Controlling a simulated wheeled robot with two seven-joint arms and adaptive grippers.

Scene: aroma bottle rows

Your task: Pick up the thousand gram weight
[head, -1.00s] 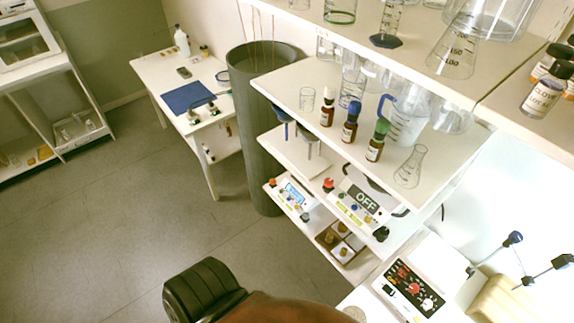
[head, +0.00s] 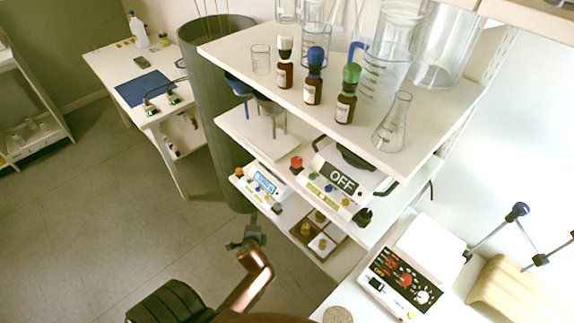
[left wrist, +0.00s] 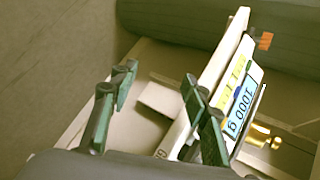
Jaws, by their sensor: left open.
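Several brass weights (head: 306,229) stand in a brown divided box (head: 343,238) on the lowest shelf. Some brass weights (left wrist: 275,143) also show at the right of the left wrist view, partly hidden. I cannot tell which weight is the thousand gram one. My left gripper (head: 248,237) is in front of the shelf's left edge, left of the box and apart from it. In the left wrist view my left gripper (left wrist: 158,105) has its fingers spread with nothing held between them. My right gripper is not in view.
A small balance (head: 262,184) with a lit display stands left of the box. A hot plate marked OFF (head: 342,180) sits on the shelf above it. Brown bottles (head: 313,88) and glassware fill the upper shelf. A grey bin (head: 215,120) stands behind left. Floor at left is clear.

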